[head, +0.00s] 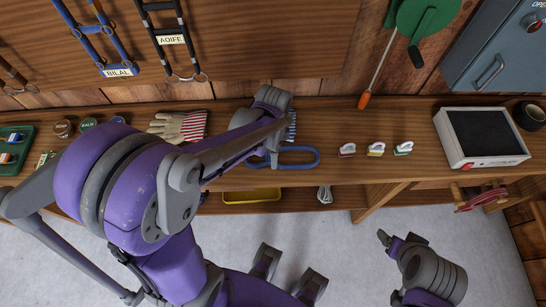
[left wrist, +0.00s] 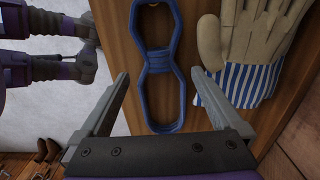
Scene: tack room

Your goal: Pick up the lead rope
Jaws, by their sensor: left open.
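The lead rope is a blue coil tied in a figure-eight (head: 315,157) on the wooden shelf, with its left part behind my arm in the head view. The left wrist view shows its two loops and bound middle (left wrist: 158,58). My left gripper (left wrist: 160,73) is open, one finger on either side of the rope in that view, with nothing between them seen held. In the head view my left arm hides its fingers. My right gripper (head: 388,243) is low at the lower right, away from the shelf, and its jaws are unclear.
A blue-striped glove (left wrist: 240,50) lies beside the rope on the wall side. Red-striped gloves (head: 182,126) lie left. Three small clips (head: 376,149) and a dark-topped white box (head: 485,137) stand right. A yellow tray (head: 252,195) is below the shelf edge.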

